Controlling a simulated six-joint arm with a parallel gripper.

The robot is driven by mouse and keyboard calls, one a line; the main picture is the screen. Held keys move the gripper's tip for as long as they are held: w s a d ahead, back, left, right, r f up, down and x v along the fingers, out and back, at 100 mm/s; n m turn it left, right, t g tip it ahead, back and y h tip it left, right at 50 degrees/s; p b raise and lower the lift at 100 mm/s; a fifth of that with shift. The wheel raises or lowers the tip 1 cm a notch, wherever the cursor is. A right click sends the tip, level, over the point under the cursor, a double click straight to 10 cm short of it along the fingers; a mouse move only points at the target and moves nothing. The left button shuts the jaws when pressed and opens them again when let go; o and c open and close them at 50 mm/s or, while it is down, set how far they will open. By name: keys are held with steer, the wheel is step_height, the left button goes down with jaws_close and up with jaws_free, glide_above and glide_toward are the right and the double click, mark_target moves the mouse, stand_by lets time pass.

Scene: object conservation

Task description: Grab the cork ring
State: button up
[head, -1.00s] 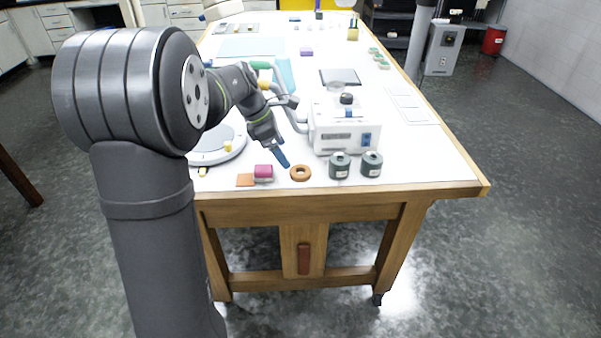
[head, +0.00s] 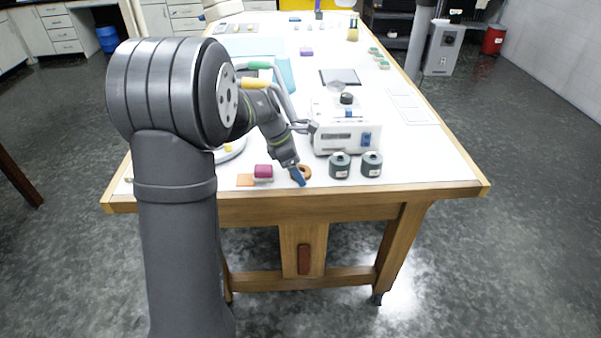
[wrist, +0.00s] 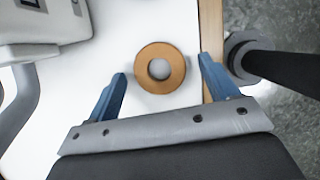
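The cork ring (wrist: 147,80) is a flat brown ring lying on the white tabletop near the table's front edge. In the wrist view it lies between and slightly ahead of the two blue fingertips of my gripper (wrist: 161,66), with a gap on each side. My gripper is open and empty. In the head view my gripper (head: 299,178) points down just in front of the ring (head: 306,170) and partly hides it. I cannot tell the exact height of the fingers above the table.
A magenta block (head: 263,171) and an orange flat piece (head: 245,180) lie left of the gripper. The table's wooden front edge (head: 400,190) is close.

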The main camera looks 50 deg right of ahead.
steer(key=c, duration=0.9)
